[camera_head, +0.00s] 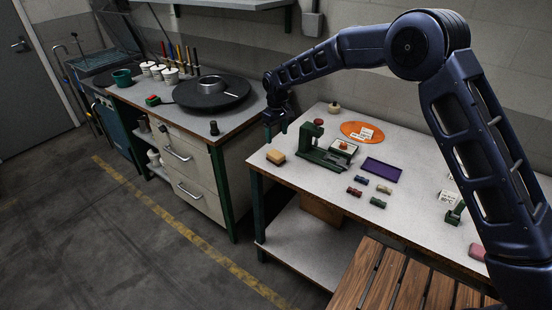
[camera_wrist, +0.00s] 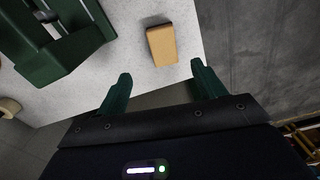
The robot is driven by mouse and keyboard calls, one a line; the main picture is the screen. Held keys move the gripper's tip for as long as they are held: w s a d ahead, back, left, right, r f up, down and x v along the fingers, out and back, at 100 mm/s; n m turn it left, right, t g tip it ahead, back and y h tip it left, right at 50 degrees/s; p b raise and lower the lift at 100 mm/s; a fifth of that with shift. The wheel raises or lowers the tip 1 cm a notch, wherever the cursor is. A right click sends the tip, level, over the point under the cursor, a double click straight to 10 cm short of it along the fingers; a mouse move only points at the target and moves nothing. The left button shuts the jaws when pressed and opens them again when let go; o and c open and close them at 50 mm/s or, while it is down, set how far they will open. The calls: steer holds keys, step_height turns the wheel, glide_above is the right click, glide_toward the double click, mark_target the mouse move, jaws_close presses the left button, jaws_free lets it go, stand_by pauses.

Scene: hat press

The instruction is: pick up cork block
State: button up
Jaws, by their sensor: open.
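The cork block (camera_head: 276,157) is a small tan block lying near the left corner of the light table (camera_head: 320,215). In the wrist view the cork block (camera_wrist: 162,45) lies on the table top close to its edge, ahead of my fingers and between their lines. My gripper (camera_wrist: 160,85) is open and empty, with its two green fingers apart and short of the block. In the head view my gripper (camera_head: 276,125) hangs above and beyond the block near the table's left end.
A green press (camera_head: 318,157) stands just right of the block; it also shows in the wrist view (camera_wrist: 60,50). A purple tray (camera_head: 382,169), an orange disc (camera_head: 352,131) and several small coloured blocks lie farther right. A drawer bench (camera_head: 190,160) stands to the left, across a gap.

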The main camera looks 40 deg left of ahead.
mark_target(276, 154)
steer(key=f, duration=1)
steer(key=shift+s+f, duration=0.3)
steer(key=shift+f, duration=0.05)
steer(key=shift+c, duration=0.4)
steer(key=c, duration=1)
